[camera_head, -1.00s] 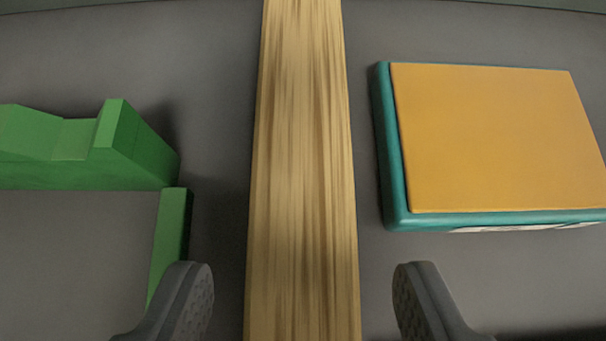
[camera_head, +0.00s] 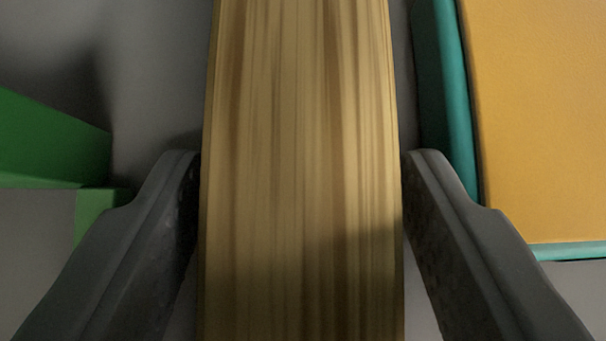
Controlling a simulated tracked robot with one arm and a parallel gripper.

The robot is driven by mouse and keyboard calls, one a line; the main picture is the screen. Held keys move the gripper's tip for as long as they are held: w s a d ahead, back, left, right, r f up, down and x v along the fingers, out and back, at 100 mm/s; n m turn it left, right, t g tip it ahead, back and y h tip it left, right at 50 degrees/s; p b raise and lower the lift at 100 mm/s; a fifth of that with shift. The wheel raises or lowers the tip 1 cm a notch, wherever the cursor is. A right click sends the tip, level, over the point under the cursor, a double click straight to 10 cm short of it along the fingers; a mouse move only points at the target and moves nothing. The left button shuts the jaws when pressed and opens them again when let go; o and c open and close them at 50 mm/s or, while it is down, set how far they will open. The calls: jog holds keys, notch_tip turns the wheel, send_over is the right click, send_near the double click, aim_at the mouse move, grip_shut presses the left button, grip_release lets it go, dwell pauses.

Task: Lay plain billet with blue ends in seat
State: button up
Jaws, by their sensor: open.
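A plain wooden billet (camera_head: 302,130) with straight grain runs up the middle of the view, from the bottom edge to the top. Both its ends are out of the picture, so I cannot see any blue on them. My gripper (camera_head: 302,190) is open, with one dark finger on each side of the billet. The fingertips are very close to its sides; I cannot tell if they touch. A green block-like piece (camera_head: 45,140) is partly in view at the left; whether it is the seat I cannot tell.
An orange-topped slab with a teal edge (camera_head: 540,120) lies close to the right of my right finger. The green piece is near my left finger. Grey surface shows in narrow strips beside the billet.

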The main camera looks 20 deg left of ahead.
grip_shut()
jog(key=shift+r, duration=0.1)
